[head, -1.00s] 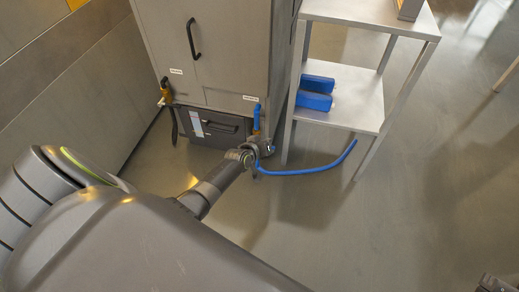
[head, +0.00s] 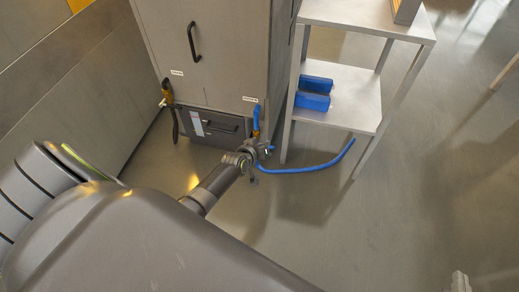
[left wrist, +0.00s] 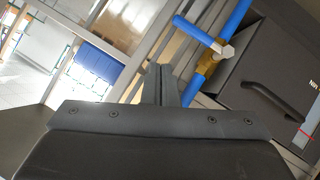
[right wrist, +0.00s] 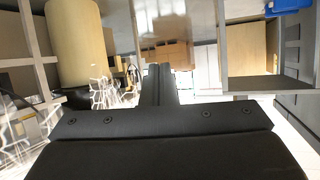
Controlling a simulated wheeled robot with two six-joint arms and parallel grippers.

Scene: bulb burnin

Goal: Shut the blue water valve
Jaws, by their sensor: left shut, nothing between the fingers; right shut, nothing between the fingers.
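The blue water valve shows in the left wrist view: a blue lever (left wrist: 194,30) on a brass body (left wrist: 206,66) in a blue pipe (left wrist: 236,17). The lever lies roughly across the pipe in that picture. In the head view the blue pipe (head: 257,117) runs down the cabinet's front right corner, and my left gripper partly hides the valve. My left gripper (head: 265,152) is shut and empty close to the valve. Its fingers (left wrist: 163,72) appear beside the valve in the left wrist view, with a visible gap. My right gripper (head: 460,282) is shut and empty at the lower right.
A metal shelf (head: 350,90) with blue bins (head: 313,101) stands right. A blue hose (head: 310,168) lies on the open floor.

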